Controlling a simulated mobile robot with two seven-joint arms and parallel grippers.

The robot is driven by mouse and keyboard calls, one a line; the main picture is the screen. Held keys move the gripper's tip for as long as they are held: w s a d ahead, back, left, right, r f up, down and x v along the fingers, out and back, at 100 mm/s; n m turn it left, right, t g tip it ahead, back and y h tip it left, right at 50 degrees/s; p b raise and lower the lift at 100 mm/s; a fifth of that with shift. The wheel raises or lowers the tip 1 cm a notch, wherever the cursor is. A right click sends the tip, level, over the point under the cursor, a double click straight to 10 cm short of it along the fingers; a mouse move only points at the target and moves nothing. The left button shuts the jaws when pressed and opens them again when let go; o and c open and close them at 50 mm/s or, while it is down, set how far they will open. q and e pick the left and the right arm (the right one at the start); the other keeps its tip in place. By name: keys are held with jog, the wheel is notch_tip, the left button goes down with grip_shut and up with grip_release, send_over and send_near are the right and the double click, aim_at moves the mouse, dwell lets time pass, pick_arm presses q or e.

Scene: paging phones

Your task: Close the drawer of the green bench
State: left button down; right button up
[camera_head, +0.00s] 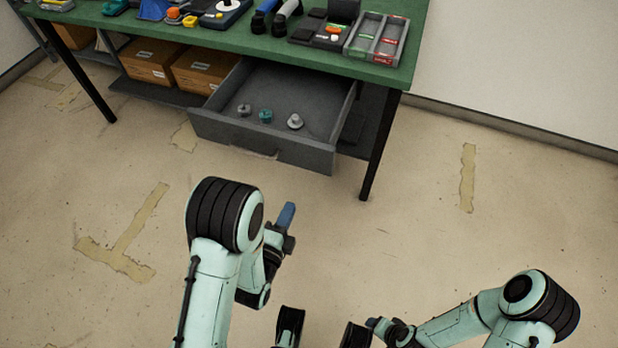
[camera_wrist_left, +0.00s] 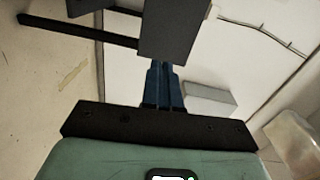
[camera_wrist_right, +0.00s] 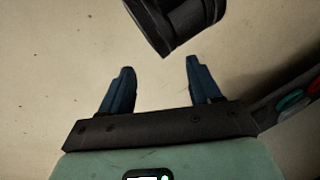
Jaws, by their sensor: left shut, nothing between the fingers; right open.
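The green bench (camera_head: 285,48) stands at the top of the head view. Its grey drawer (camera_head: 262,142) is pulled out towards me, and three small grey and teal parts lie inside. My left gripper (camera_head: 287,214) is shut and empty, in front of and below the drawer front in the head view. In the left wrist view its blue fingers (camera_wrist_left: 164,86) are together, pointing at a grey panel (camera_wrist_left: 172,30) that looks like the drawer front; I cannot tell whether they touch. My right gripper (camera_head: 374,322) is low in the head view; its fingers (camera_wrist_right: 157,88) are open and empty.
Tools and a divided grey tray (camera_head: 376,38) lie on the bench top. Cardboard boxes (camera_head: 152,62) stand on the shelf left of the drawer. A black bench leg (camera_head: 381,145) is right of the drawer. The floor in front is clear, with worn tape marks (camera_head: 138,230).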

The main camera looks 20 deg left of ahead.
pick_arm(q)
jog(key=b, duration=0.2)
send_near(312, 160)
jog(key=shift+m+t, duration=0.3)
jog(key=shift+m, duration=0.1)
jog(key=w, duration=0.5)
jog(key=shift+w+d+f, duration=0.15)
jog(key=shift+w+f, duration=0.1)
jog(key=shift+w, duration=0.7)
pick_arm(e)
jog(key=shift+t, duration=0.5)
jog(key=shift+w+d+f, duration=0.45)
jog(key=shift+w+f, duration=0.2)
jog(key=shift+w, duration=0.2)
jog(key=shift+w+d+f, duration=0.4)
jog(key=shift+w+f, duration=0.2)
jog(key=shift+w, duration=0.25)
